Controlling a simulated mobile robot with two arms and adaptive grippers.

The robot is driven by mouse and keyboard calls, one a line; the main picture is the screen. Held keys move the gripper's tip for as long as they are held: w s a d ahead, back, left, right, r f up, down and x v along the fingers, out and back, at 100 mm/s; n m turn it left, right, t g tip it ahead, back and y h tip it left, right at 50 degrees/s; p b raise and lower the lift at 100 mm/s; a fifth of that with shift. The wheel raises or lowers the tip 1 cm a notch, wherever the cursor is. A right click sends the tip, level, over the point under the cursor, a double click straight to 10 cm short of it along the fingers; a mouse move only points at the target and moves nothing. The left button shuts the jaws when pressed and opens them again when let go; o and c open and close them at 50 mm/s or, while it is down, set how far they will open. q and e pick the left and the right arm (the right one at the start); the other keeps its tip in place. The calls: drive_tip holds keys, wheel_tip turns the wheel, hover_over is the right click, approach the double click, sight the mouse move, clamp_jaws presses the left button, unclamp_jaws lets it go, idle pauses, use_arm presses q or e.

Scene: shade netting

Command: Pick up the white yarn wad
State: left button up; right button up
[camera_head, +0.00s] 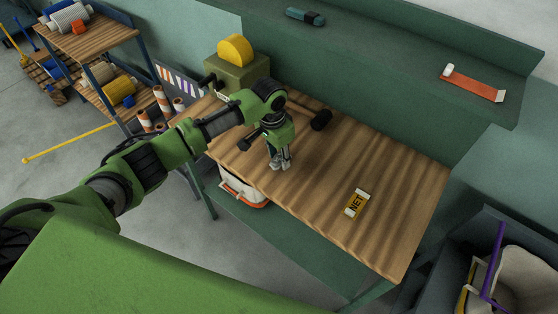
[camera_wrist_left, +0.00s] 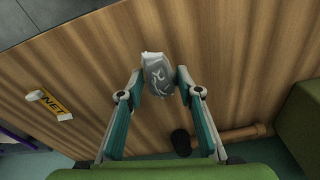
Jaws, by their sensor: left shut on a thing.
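The white yarn wad (camera_wrist_left: 157,75) is a small whitish-grey lump between the fingertips of my left gripper (camera_wrist_left: 160,82) in the left wrist view. The gripper is shut on it, one finger on each side. In the head view my left gripper (camera_head: 280,164) points down at the wooden bench top, near its front left edge. There the wad is mostly hidden by the fingers, and I cannot tell whether it touches the wood. My right gripper is not in view.
On the wooden bench top (camera_head: 330,190), a NET label (camera_head: 356,203) lies to the right and a dark-headed mallet (camera_head: 320,120) lies behind the gripper. A white bin (camera_head: 240,187) sits below the front edge.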

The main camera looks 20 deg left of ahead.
use_arm(q)
drive_tip(key=s+d+r+b, duration=0.2)
drive_tip(key=s+d+r, duration=0.2)
drive_tip(key=s+r, duration=0.6)
drive_tip(key=shift+s+r, duration=0.25)
drive_tip(key=shift+s, duration=1.45)
drive_tip(key=shift+d, duration=0.1)
